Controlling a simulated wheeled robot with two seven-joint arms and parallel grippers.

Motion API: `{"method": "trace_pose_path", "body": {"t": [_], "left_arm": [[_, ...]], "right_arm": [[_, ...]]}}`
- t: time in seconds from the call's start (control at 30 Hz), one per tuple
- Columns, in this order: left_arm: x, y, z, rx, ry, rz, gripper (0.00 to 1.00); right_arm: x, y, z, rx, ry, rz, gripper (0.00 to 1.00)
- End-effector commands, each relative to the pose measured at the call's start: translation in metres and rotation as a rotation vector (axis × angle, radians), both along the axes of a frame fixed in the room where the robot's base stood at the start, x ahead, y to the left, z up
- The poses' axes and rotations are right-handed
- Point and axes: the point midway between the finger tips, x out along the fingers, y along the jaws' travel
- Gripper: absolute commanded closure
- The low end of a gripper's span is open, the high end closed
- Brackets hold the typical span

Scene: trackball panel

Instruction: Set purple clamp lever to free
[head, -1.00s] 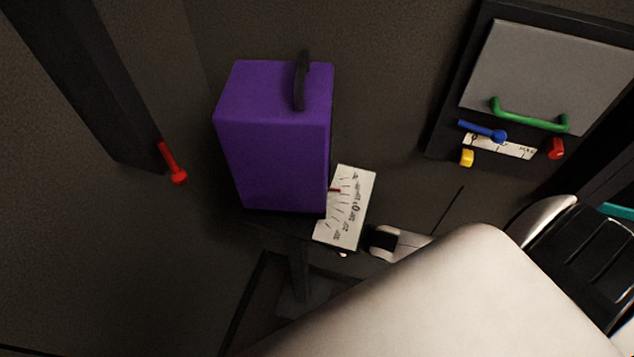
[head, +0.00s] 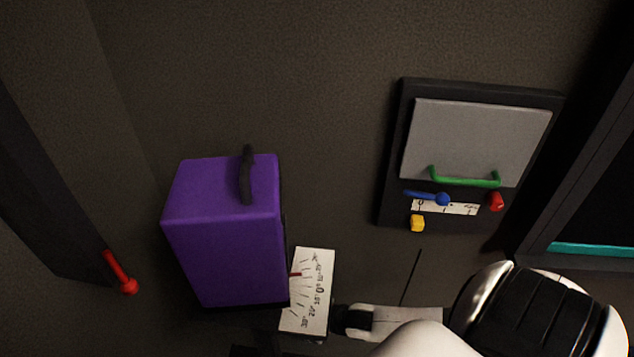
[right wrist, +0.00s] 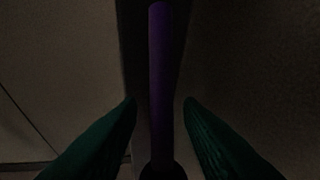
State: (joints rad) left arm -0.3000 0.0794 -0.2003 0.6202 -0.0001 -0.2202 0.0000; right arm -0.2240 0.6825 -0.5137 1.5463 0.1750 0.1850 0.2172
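A purple lever bar (right wrist: 160,75) runs upright through the middle of the right wrist view, in front of a dark strip. Its lower end meets a dark round part at the bottom edge. My right gripper (right wrist: 160,105) shows as two dark green fingers, one on each side of the bar. The fingers are apart, with a gap on both sides of the bar. I cannot make out this lever in the head view, where my white right arm (head: 425,343) fills the lower right. My left gripper is in neither view.
A purple box (head: 225,245) with a black handle stands beside a white dial plate (head: 312,292). A wall panel (head: 480,140) has a green handle, blue lever, and red and yellow knobs. A red lever (head: 118,272) is at left.

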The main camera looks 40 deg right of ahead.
Motion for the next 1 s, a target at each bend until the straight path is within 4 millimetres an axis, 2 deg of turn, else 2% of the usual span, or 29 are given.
{"method": "trace_pose_path", "body": {"t": [0.3,0.5,0.7,1.0], "left_arm": [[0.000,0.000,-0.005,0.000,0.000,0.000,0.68],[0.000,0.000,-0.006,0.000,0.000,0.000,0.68],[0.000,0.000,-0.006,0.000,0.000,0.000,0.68],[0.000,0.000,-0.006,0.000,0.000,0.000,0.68]], "right_arm": [[-0.052,-0.029,0.021,-0.003,0.004,0.002,0.67],[-0.077,-0.043,0.032,-0.001,0.004,0.000,0.67],[-0.087,-0.049,0.038,-0.001,0.000,0.000,0.67],[-0.088,-0.050,0.039,-0.001,0.000,0.000,0.67]]}}
